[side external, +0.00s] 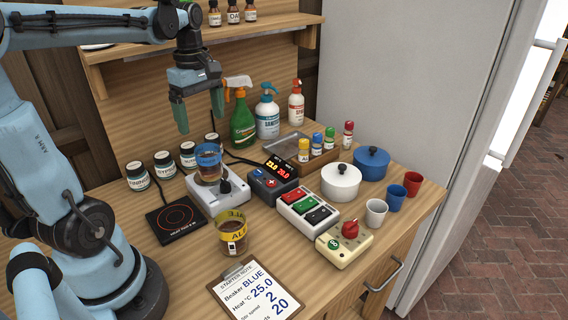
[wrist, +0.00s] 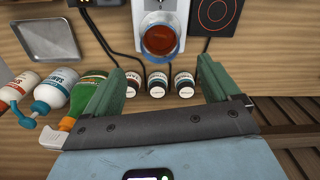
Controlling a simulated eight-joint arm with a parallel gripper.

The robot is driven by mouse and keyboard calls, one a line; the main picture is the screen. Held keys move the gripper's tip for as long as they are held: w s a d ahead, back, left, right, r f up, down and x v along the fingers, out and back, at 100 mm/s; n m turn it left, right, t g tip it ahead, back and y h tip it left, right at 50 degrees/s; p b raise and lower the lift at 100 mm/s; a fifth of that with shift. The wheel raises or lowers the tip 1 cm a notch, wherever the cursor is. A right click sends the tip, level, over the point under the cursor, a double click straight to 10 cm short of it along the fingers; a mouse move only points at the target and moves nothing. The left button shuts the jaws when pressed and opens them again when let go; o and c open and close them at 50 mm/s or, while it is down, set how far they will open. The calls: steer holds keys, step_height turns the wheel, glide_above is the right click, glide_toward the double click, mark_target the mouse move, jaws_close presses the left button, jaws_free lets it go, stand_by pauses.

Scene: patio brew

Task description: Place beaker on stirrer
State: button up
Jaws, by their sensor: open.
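A glass beaker with a blue band (side external: 208,153) and brown liquid stands upright on the white stirrer (side external: 200,197). In the wrist view the same beaker (wrist: 162,40) shows from above on the stirrer (wrist: 144,5). A second beaker, with a yellow band (side external: 231,224) and brown liquid, stands on the table in front of the stirrer. My gripper (side external: 199,112) is open and empty, raised above and behind the blue-band beaker, apart from it. In the wrist view its fingers (wrist: 160,78) are spread wide with nothing between them.
A black hot plate (side external: 177,220) lies left of the stirrer. Small jars (side external: 164,166) stand behind it, and spray and pump bottles (side external: 243,122) at the back. A display box (side external: 270,185), switch box (side external: 307,209) and pots (side external: 340,183) are to the right. A clipboard (side external: 255,291) lies in front.

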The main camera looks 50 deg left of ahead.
steer(key=d+f+m+t, duration=0.2)
steer(key=d+m+t, duration=0.1)
steer(key=d+m, duration=0.5)
steer(key=w+d+f+m+t, duration=0.1)
steer(key=d+m+t, duration=0.3)
steer(key=d+m, duration=0.5)
steer(key=f+m, duration=0.1)
steer(key=m, duration=0.2)
steer(key=shift+d+f, duration=0.25)
steer(key=shift+f, duration=0.05)
